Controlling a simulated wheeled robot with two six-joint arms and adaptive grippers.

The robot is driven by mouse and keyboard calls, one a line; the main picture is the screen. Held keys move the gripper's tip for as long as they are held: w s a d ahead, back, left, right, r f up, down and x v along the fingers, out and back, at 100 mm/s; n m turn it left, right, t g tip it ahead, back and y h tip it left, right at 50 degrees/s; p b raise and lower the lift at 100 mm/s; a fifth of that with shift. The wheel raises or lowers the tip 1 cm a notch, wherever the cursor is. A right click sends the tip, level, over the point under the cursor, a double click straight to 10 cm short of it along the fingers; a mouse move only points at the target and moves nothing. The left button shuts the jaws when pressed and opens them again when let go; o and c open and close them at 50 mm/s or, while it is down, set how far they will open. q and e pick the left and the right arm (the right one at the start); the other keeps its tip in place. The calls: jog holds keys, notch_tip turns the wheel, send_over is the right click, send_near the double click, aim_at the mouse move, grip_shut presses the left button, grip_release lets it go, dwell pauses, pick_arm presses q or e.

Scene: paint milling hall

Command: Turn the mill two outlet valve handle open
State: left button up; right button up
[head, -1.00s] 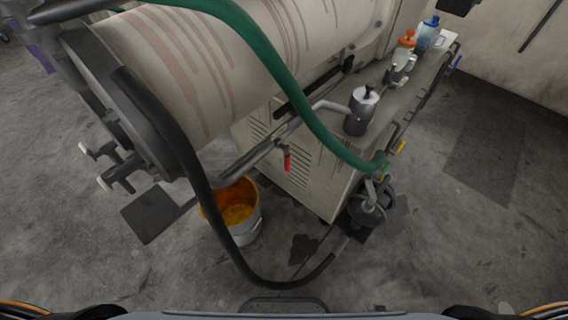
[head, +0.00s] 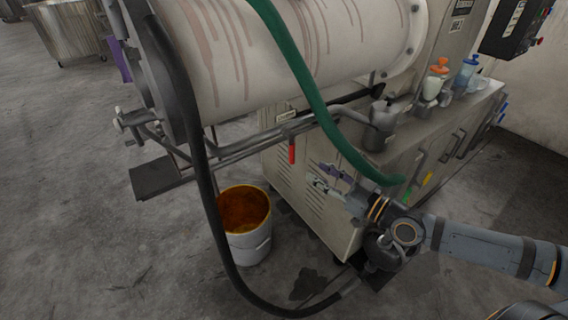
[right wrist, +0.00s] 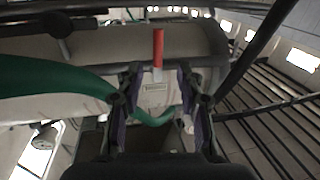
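A red valve handle (head: 292,152) hangs down from the grey outlet pipe (head: 240,150) under the big pale cylinder. My right gripper (head: 327,178) is open and empty, a little right of and below the handle, its fingers pointing toward it. The two are apart in the head view. In the right wrist view the red handle (right wrist: 158,48) appears upright, ahead of and between the open fingers of the gripper (right wrist: 156,78). A small label plate (head: 287,116) sits by the pipe above the handle; its text is too small to read. My left gripper is not in view.
A bucket (head: 246,240) with orange-brown contents stands below the pipe. A green hose (head: 305,85) and a black hose (head: 200,150) hang near the pipe. A metal pot (head: 379,128) and bottles (head: 436,80) stand on the cabinet (head: 310,200).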

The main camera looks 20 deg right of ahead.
aim_at(294, 157)
jog(key=x, duration=1)
jog(key=shift+w, duration=0.25)
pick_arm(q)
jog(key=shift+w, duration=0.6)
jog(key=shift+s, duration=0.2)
pick_arm(e)
grip_shut()
